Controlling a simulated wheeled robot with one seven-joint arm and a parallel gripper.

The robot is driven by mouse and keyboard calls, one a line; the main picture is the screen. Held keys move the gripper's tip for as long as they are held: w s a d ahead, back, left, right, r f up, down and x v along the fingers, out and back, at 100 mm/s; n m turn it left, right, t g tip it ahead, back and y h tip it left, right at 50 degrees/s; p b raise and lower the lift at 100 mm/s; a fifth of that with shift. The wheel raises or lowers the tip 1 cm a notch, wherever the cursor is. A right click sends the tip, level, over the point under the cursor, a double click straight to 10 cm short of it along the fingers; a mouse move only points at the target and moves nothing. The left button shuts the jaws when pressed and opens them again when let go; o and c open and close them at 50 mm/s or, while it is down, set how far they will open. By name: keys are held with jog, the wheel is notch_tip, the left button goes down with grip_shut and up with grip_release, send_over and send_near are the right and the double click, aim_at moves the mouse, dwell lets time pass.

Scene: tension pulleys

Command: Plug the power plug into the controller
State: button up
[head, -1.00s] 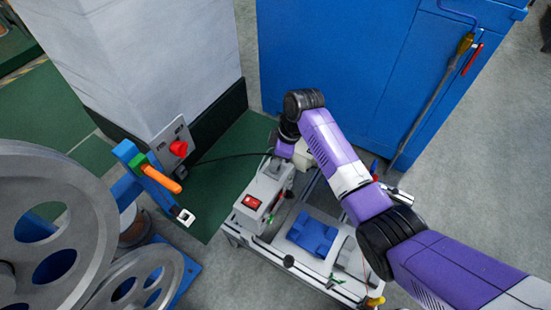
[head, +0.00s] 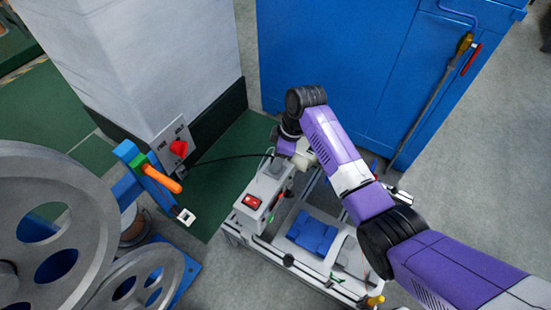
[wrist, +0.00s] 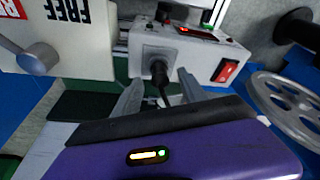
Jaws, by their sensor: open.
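The controller is a grey box with a red switch, on the cart in the head view (head: 266,184); it also shows in the wrist view (wrist: 205,50). In the wrist view, the black power plug (wrist: 159,72) sits against the grey square socket (wrist: 155,56) on the controller and appears seated in it. Its dark cable runs back toward my gripper. My gripper (wrist: 158,84) is open, one finger on each side of the plug and cable, with visible gaps. In the head view, my wrist hides the fingertips and most of the plug.
The cart (head: 335,262) carries a blue block (head: 312,236). A black cable (head: 230,157) leads left toward a panel with a red button (head: 179,148). Large grey pulleys (head: 60,225) stand at the left, a blue cabinet (head: 340,60) behind.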

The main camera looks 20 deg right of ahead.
jog(key=p+v, duration=0.1)
jog(key=v, duration=0.5)
jog(key=shift+p, duration=0.4)
